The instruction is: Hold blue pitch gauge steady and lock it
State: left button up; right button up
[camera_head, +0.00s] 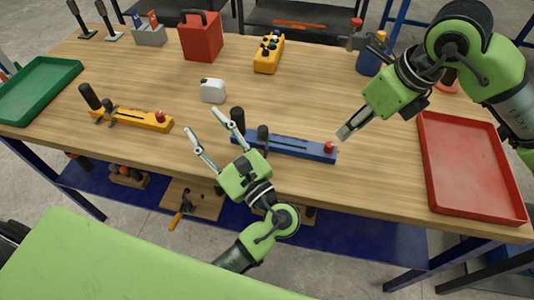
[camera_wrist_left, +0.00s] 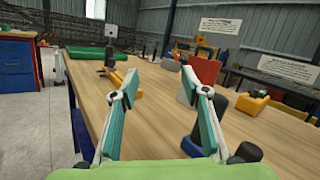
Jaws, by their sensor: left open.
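The blue pitch gauge (camera_head: 290,146) lies on the wooden table, with a black handle and black clamp at its left end and a red knob (camera_head: 330,147) at its right end. My left gripper (camera_head: 201,121) is open and empty, fingers spread, just left of the gauge's black handle (camera_head: 237,117) and apart from it. The left gripper shows open in the left wrist view (camera_wrist_left: 158,76) too, with dark cylinders (camera_wrist_left: 246,151) at its lower right. My right gripper (camera_head: 350,128) hangs above the gauge's right end; its fingers are seen edge-on, so their opening is unclear.
A yellow gauge (camera_head: 145,120) lies to the left, a white tape measure (camera_head: 213,90) behind my left gripper. A green tray (camera_head: 40,85) is at far left, a red tray (camera_head: 465,195) at right. A red toolbox (camera_head: 201,40) stands at the back.

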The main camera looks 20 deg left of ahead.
aim_at(240, 119)
pick_arm(q)
jog(key=d+m+h, duration=0.1)
jog(key=d, duration=0.3)
jog(key=s+d+f+m+h, duration=0.1)
jog(key=d+m, duration=0.1)
jog(key=d, duration=0.3)
jog(key=d+m+h, duration=0.1)
jog(key=d+m, duration=0.1)
jog(key=d, duration=0.3)
jog(key=shift+s+f+t+h, duration=0.4)
jog(key=x, duration=1.3)
jog(key=shift+w+a, duration=0.2)
jog(key=shift+w, duration=0.05)
grip_shut()
pick_arm(e)
jog(key=shift+o, duration=0.6)
